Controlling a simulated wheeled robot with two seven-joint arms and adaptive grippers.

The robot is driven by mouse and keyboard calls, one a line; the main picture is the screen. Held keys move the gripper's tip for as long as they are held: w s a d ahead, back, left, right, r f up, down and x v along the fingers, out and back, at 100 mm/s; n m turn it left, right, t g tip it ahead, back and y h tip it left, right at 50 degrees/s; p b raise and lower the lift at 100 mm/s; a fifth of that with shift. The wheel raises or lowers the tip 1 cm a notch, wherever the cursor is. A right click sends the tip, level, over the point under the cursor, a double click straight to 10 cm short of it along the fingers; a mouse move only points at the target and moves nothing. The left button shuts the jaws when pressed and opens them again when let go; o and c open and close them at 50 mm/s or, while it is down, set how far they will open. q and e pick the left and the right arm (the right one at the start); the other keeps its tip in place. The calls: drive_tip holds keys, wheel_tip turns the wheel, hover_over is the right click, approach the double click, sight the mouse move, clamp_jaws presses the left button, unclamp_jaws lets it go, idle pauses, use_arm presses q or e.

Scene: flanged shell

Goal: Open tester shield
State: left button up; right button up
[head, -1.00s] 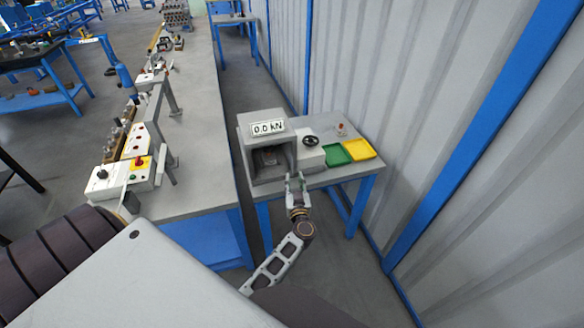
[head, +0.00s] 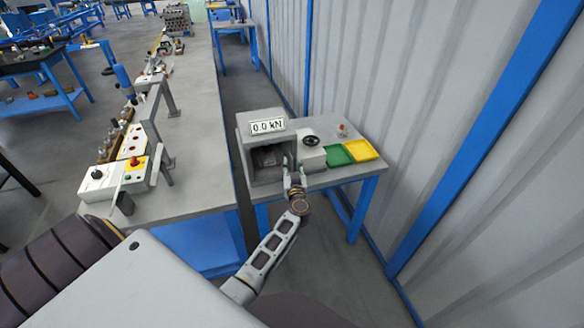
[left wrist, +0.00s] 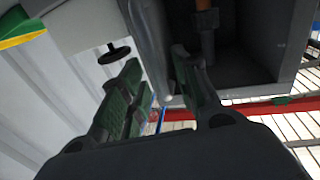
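The tester (head: 245,150) is a grey box with a "0.0 kN" display (head: 267,127) and a dark front opening (head: 268,157). It stands on a small bench. My left gripper (head: 294,178) is at the right front edge of that opening. In the left wrist view its fingers (left wrist: 160,85) are apart, with a grey upright edge (left wrist: 150,45) between them, nearer the right finger. I cannot tell whether this edge is the shield or the housing, or whether a finger touches it. The open chamber (left wrist: 250,45) with a post inside shows to the right. My right gripper is not in view.
A handwheel (head: 311,141), a green tray (head: 338,155) and a yellow tray (head: 362,150) are right of the tester. A long bench with devices (head: 118,175) runs to the left. A corrugated wall (head: 420,100) closes off the right.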

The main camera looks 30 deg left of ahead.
use_arm(q)
drive_tip(key=shift+w+a, duration=0.25)
drive_tip(key=shift+w, duration=0.05)
drive_tip(key=c, duration=0.6)
clamp_jaws()
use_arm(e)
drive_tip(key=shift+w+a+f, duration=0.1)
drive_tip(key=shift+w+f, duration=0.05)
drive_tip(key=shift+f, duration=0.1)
